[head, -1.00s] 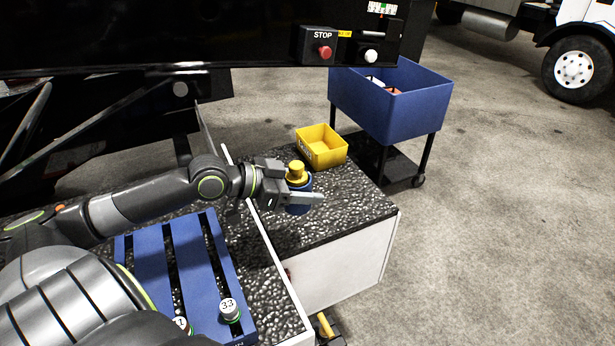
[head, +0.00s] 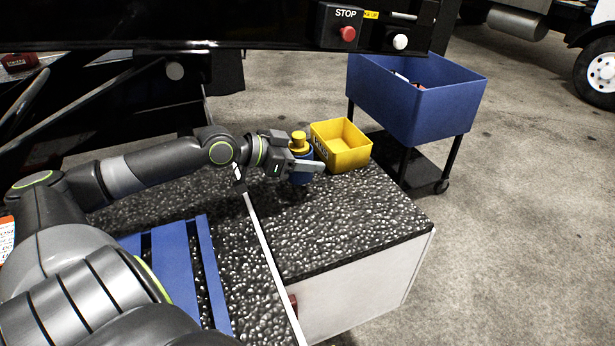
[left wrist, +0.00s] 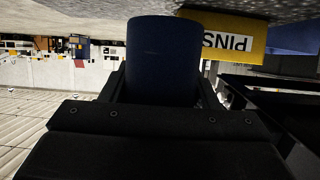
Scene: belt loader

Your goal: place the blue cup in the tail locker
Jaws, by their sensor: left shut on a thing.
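The blue cup (head: 301,177) is upright in the jaws of my left gripper (head: 308,167), at the back of the black speckled top. A yellow knob-like piece (head: 299,141) shows directly above the cup; I cannot tell if it is part of it. In the left wrist view the dark blue cup (left wrist: 163,60) fills the space between the fingers. A white-sided cabinet (head: 365,285) under the speckled top has a small red part at its left edge; I cannot tell whether this is the tail locker. My right gripper is out of view.
A yellow bin (head: 341,146) stands just right of the cup; its PINS label shows in the left wrist view (left wrist: 228,40). A blue cart (head: 415,105) is behind it. A panel with a red STOP button (head: 347,34) hangs above. Blue slats (head: 171,270) lie front left.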

